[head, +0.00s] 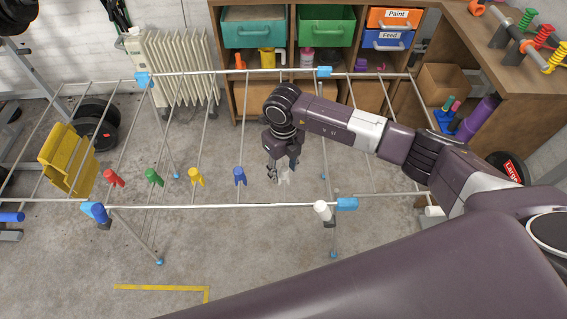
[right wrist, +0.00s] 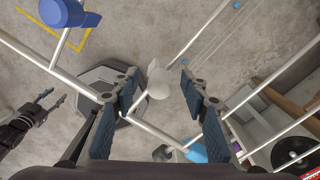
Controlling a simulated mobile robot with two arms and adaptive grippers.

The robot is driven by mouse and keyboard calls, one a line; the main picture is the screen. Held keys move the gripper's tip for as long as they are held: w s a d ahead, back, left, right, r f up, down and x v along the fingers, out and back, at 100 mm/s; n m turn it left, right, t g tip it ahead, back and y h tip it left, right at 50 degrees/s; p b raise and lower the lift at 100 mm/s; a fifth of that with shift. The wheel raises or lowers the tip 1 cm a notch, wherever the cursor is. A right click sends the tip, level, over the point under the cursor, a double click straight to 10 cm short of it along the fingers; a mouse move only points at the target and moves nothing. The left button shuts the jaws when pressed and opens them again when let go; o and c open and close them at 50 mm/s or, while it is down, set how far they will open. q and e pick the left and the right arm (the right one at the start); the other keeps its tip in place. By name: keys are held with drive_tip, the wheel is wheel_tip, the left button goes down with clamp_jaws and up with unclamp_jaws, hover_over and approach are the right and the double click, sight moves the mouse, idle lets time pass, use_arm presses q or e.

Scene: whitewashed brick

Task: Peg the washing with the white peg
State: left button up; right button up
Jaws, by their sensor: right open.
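The white peg (head: 284,177) sits on a crosswise bar of the drying rack. In the right wrist view the white peg (right wrist: 158,84) is between the parted fingers, with gaps on both sides. My right gripper (head: 279,174) is open around it, reaching down from above; its fingers also show in the right wrist view (right wrist: 158,88). The washing, a yellow cloth (head: 66,160), hangs at the rack's left end. My left gripper (right wrist: 52,99) shows at the left of the right wrist view, its fingers parted and empty; it is out of the head view.
Red (head: 113,178), green (head: 153,177), yellow (head: 195,177) and blue (head: 240,176) pegs sit on neighbouring bars. The front rail (head: 220,206) carries a blue-capped (head: 98,211) and a white-capped fitting (head: 322,210). A radiator (head: 172,65) and shelves (head: 340,58) stand behind.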

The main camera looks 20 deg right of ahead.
clamp_jaws()
drive_tip(key=c, duration=0.8)
unclamp_jaws()
clamp_jaws()
use_arm(q)
drive_tip(key=shift+r+p, duration=2.45)
use_arm(e)
drive_tip(key=shift+r, duration=3.75)
use_arm(q)
drive_tip(key=shift+w, duration=0.1)
